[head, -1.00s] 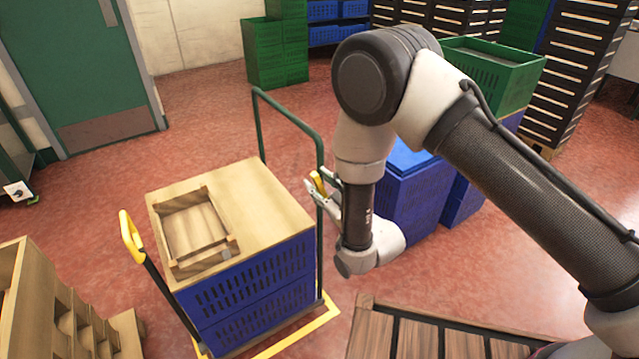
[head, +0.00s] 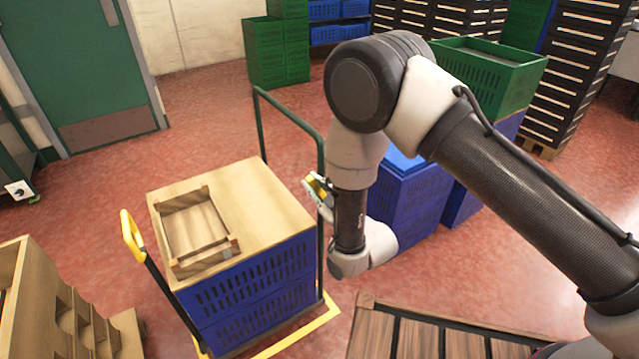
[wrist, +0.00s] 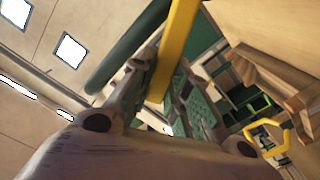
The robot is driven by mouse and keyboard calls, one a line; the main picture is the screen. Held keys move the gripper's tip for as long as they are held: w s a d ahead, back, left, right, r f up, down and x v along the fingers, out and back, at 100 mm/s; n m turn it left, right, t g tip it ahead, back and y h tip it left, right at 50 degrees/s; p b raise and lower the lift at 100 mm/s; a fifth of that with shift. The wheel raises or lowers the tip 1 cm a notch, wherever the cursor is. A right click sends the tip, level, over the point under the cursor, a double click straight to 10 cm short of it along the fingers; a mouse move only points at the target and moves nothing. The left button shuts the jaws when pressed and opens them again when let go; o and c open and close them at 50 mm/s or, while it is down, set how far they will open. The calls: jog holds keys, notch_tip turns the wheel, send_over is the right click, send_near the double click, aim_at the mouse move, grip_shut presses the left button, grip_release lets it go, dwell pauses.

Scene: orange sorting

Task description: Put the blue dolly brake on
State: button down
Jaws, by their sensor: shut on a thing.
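The dolly's yellow base frame (head: 262,345) shows beneath two stacked blue crates (head: 255,290), with a dark green push handle (head: 322,230) at its right side. A black lever with a yellow loop grip (head: 131,235) leans at its left. My gripper (head: 318,188) is beside the push handle, shut on a yellow bar (wrist: 178,45). In the wrist view the bar passes between the fingers, next to the green handle tube (wrist: 125,55). The bar's far end is hidden, and I cannot tell what it joins. The yellow loop grip also shows in the wrist view (wrist: 272,150).
A wooden board with a small open wooden frame (head: 190,197) tops the crates. More blue crates (head: 405,200) and a green crate (head: 490,75) stand behind my arm. A slatted wooden surface (head: 420,335) is at front, a wooden rack (head: 65,310) at left. Red floor lies open behind the dolly.

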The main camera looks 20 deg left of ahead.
jog(key=shift+s+f, duration=0.1)
jog(key=c, duration=1.4)
grip_release()
jog(key=shift+o, duration=0.2)
notch_tip(320, 180, up, 10)
